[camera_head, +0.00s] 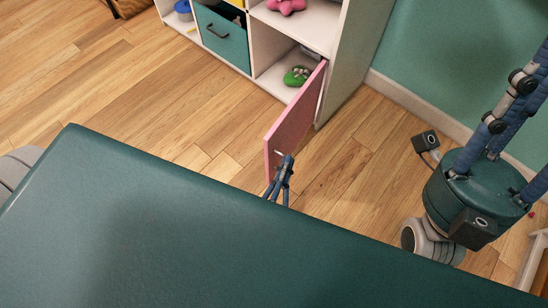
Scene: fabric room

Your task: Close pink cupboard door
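The pink cupboard door (293,121) stands open on the lower right compartment of a white shelf unit (340,62). It is swung out toward me, with its hinge side at the shelf's right wall. My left gripper (285,160) is at the near lower corner of the door, beside its free edge. Its blue fingers look close together at the tips, but whether they are shut or touch the door cannot be told. My teal body hides the rest of that arm. My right gripper is not in view.
The open compartment holds a green toy (297,76). A pink toy (287,5) lies above it, and a teal drawer (222,38) is to the left. Wooden floor (170,110) is clear left of the door. A teal wall (440,60) stands at right.

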